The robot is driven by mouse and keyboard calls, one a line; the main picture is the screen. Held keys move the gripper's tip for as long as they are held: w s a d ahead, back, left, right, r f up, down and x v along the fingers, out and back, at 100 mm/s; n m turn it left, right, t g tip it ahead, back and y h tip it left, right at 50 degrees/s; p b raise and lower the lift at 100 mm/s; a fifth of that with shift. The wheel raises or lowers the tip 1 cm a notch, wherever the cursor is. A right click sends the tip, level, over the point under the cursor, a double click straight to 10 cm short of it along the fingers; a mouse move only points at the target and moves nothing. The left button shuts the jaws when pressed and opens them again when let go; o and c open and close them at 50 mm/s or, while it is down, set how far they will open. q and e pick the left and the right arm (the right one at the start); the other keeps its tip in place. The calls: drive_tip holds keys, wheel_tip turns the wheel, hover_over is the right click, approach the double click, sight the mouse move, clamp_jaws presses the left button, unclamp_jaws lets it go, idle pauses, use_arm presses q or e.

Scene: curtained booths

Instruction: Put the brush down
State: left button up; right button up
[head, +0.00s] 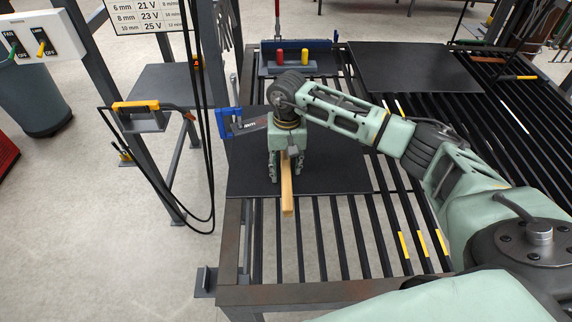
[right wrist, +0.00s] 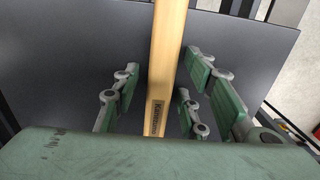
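The brush shows as a light wooden handle (head: 287,193) pointing toward me over the front edge of a dark plate (head: 340,178) on the slatted table. Its bristle end is hidden in both views. My right gripper (head: 287,176) points down over the plate with the handle between its fingers. In the right wrist view, the handle (right wrist: 165,65) runs between the finger pads with gaps on both sides, so the gripper (right wrist: 157,100) is open around it. The handle looks to lie on or very near the plate; exact contact is unclear. My left gripper is not in view.
A blue clamp (head: 228,122) is at the plate's left. A tray with red and yellow pieces (head: 290,68) stands at the back. Another dark plate (head: 415,68) lies back right. Cables and a holder (head: 143,117) hang left of the table. The front slats (head: 340,250) are bare.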

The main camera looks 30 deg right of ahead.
sight(286, 164)
drive_tip(key=shift+w+r+b, duration=0.1)
drive_tip(key=shift+r+b, duration=0.3)
drive_tip(key=shift+r, duration=0.05)
wheel_tip(286, 164, up, 11)
drive_tip(key=b, duration=0.3)
drive_tip(key=shift+r+b, duration=0.15)
drive_tip(key=shift+b, duration=0.15)
drive_tip(key=shift+d, duration=0.1)
